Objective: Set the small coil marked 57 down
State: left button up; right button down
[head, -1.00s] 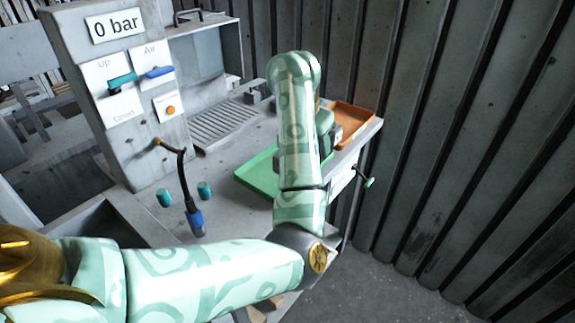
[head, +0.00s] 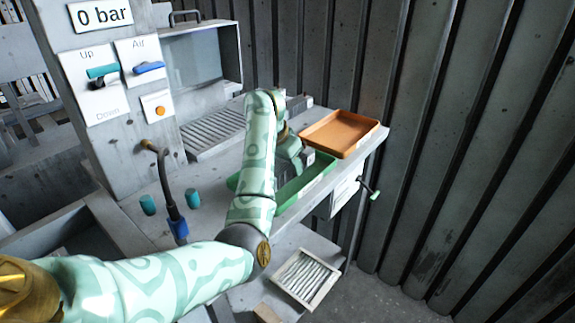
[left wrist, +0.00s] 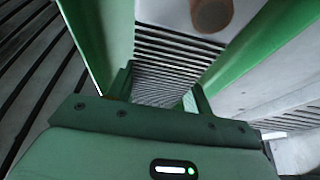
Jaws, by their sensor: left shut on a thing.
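My left gripper (head: 297,163) hangs over the green tray (head: 322,181) on the bench, fingers pointing down. It is shut on a small dark grey block with a white label, seemingly the small coil (head: 309,159); the number is too small to read. The wrist and gripper partly hide the coil. I cannot tell whether its underside touches the tray. In the left wrist view the green gripper body (left wrist: 140,150) fills the bottom, with green panels and dark stripes beyond it; no coil is clearly recognisable there. My right gripper is out of view.
An orange tray (head: 345,133) stands behind the green one, with an empty floor. A slotted grate (head: 212,133) lies at the back left. A dark hose with a blue end (head: 178,226) and two teal caps (head: 148,205) are left. A ribbed wall (head: 460,150) bounds the right.

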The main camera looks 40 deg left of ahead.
pick_arm(q)
jog(key=shift+r, duration=0.15)
jog(key=shift+f, duration=0.2)
jog(key=o, duration=1.4)
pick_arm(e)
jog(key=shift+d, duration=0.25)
pick_arm(q)
jog(key=p+v, duration=0.6)
jog(key=v, duration=0.6)
jog(key=shift+r, duration=0.2)
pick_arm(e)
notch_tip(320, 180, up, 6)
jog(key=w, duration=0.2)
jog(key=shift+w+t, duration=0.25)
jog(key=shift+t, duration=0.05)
pick_arm(q)
jog(key=shift+s, duration=0.1)
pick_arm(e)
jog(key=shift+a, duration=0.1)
